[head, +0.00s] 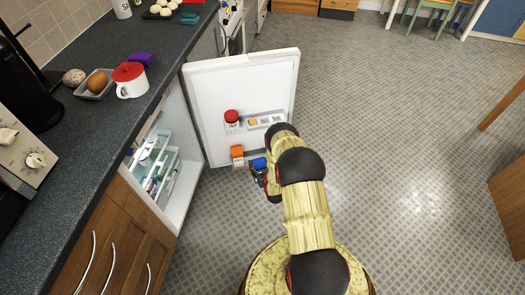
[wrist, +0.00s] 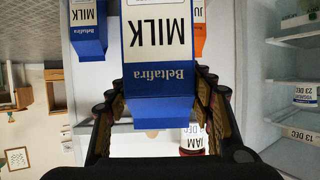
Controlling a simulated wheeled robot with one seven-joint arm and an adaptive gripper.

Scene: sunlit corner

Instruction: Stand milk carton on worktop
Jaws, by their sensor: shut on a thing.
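A blue and white milk carton (wrist: 158,75) fills the middle of the wrist view, its lettering upside down. My gripper (wrist: 160,103) is shut on it, with fingers on both sides. A second blue carton (wrist: 88,30) stands apart to its left. In the head view, my gripper (head: 258,176) is low in front of the open fridge door (head: 215,85). Blue carton parts (head: 260,163) show beside it; I cannot tell which carton they belong to. The dark worktop (head: 110,130) runs along the left, above the fridge.
An orange carton (head: 237,152) is low on the door, below a red-lidded jam jar (head: 232,117) and egg holder (head: 266,121).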

